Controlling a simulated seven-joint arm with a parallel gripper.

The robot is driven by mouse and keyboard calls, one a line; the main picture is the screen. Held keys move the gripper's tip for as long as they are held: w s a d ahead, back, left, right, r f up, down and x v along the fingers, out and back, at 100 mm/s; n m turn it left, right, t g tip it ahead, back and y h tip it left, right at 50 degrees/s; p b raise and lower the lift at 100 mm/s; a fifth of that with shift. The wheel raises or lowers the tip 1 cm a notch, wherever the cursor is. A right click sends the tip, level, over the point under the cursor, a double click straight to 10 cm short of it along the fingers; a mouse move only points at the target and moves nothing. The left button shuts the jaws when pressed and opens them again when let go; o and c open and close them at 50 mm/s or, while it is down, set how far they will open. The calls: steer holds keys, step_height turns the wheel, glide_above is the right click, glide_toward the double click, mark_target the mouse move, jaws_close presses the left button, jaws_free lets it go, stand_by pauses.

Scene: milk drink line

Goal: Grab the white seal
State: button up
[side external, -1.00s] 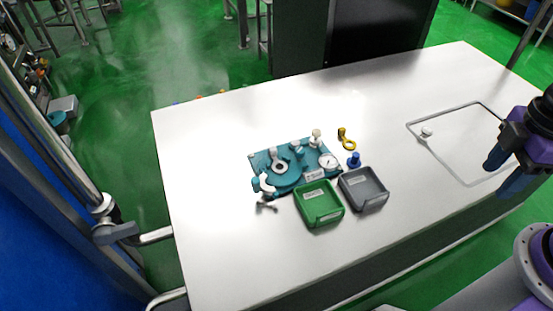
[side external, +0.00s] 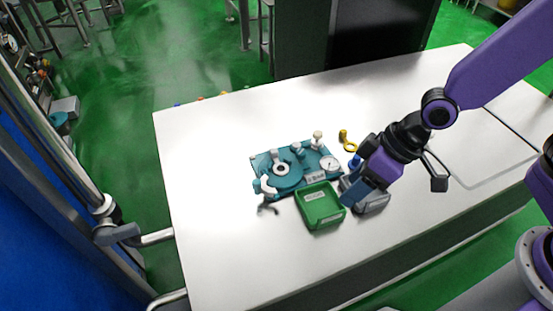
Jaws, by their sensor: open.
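A small cream-white piece (side external: 318,136) stands upright at the back right corner of the teal fixture (side external: 262,163). I cannot tell for sure whether it is the white seal. Another small white piece, seen a moment ago inside the outlined area on the right of the table, is now hidden behind my arm. My gripper (side external: 357,190) is open, with blue fingers pointing down and left over the grey tray (side external: 372,207). It is to the right of the teal fixture and apart from the cream-white piece. I see nothing between the fingers.
A green tray (side external: 321,222) stands left of the grey tray, in front of the fixture. A yellow ringed part (side external: 350,146) and a blue part (side external: 354,161) lie behind the grey tray. A white round gauge (side external: 329,163) is on the fixture. The left of the white table (side external: 210,210) is clear.

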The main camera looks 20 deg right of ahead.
steer(key=w+a+f+m+t, duration=0.2)
steer(key=w+a+f, duration=0.2)
steer(key=w+a, duration=0.1)
steer(key=m+t+h, duration=0.4)
steer(key=m+t, duration=0.2)
steer(key=t, duration=0.3)
glide_toward(275, 153)
steer(key=shift+t, duration=0.3)
steer(key=x, duration=0.9)
steer(key=shift+f, duration=0.3)
jaws_close()
